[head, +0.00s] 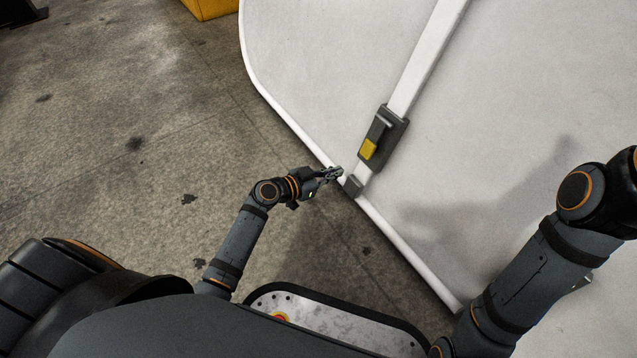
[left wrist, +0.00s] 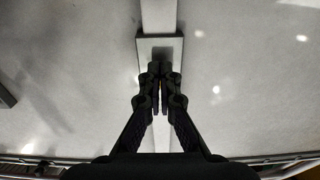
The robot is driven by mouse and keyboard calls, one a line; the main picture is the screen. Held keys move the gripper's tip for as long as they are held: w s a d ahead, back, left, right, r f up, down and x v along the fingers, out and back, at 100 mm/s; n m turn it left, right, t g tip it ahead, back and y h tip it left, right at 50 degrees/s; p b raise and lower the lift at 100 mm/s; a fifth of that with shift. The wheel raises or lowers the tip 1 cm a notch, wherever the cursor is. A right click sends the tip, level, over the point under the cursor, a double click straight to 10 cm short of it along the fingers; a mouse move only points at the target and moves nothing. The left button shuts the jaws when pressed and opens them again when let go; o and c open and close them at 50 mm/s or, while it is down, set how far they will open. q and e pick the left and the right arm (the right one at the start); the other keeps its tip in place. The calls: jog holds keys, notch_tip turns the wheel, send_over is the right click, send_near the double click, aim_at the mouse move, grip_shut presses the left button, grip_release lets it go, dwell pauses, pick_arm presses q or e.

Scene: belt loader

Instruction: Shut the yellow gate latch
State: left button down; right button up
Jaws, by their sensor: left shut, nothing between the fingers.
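The yellow latch (head: 368,149) sits on a dark grey latch housing (head: 393,127), fixed on a white strip across a large white panel. My left gripper (head: 337,173) is shut and empty. In the head view it is just below and left of the latch, near the panel's rim. In the left wrist view the closed fingers (left wrist: 160,72) point at the grey housing (left wrist: 160,45) and hide most of its lower part. A small trace of orange-yellow shows between the fingers. I cannot tell whether the fingertips touch the latch. My right gripper is not in view.
The white panel (head: 300,60) fills the right side, with a raised white rim. A small grey block (head: 353,186) sits on the strip near the rim. Bare concrete floor (head: 130,110) lies to the left. A yellow object (head: 211,8) stands at the top.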

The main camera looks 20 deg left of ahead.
pick_arm(q)
jog(key=s+a+f, duration=0.1)
jog(key=s, duration=0.1)
jog(key=s+a+f, duration=0.1)
jog(key=a, duration=0.1)
jog(key=shift+s, duration=0.35)
jog(key=shift+s, duration=0.1)
